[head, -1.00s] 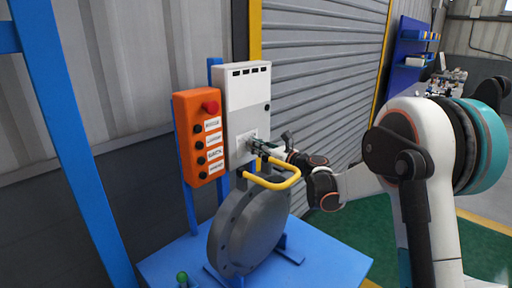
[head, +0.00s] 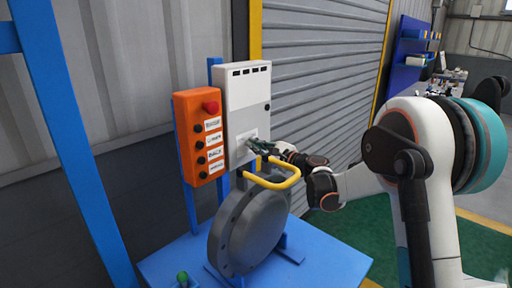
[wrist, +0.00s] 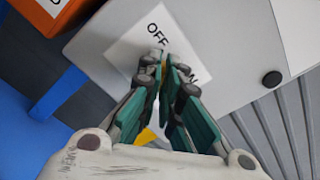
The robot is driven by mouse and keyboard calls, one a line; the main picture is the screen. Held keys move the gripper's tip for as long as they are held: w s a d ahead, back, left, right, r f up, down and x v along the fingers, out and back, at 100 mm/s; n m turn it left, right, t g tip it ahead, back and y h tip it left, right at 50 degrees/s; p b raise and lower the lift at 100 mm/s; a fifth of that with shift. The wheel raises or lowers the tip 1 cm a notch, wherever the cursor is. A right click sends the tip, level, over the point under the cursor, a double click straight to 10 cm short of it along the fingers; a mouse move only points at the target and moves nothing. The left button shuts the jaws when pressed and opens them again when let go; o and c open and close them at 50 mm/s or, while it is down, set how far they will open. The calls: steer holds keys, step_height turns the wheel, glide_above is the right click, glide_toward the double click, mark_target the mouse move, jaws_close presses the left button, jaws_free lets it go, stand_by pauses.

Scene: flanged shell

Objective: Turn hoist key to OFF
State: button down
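The hoist key sits on the white control box (head: 248,100), at a white label (wrist: 128,48) reading OFF on one side and a partly covered ON on the other. My gripper (wrist: 163,66) is at the label, its teal fingers drawn together around the key. Only a thin yellowish sliver shows between the fingertips; the rest of the key is hidden, so I cannot tell which word it points to. In the head view my gripper (head: 252,146) reaches the lower front of the box from the right. The label looks tilted in the wrist view.
An orange button box (head: 201,138) with a red knob hangs left of the white box. Below are a yellow handle (head: 275,180) and a grey flanged shell (head: 250,228) on a blue table (head: 335,262). A blue post (head: 75,140) stands at left.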

steer(key=shift+f+n, duration=0.1)
steer(key=shift+n, duration=0.5)
steer(key=c, duration=1.8)
jaws_free()
steer(key=shift+s+d, duration=0.1)
steer(key=v, duration=1.1)
steer(key=shift+s+d, duration=0.25)
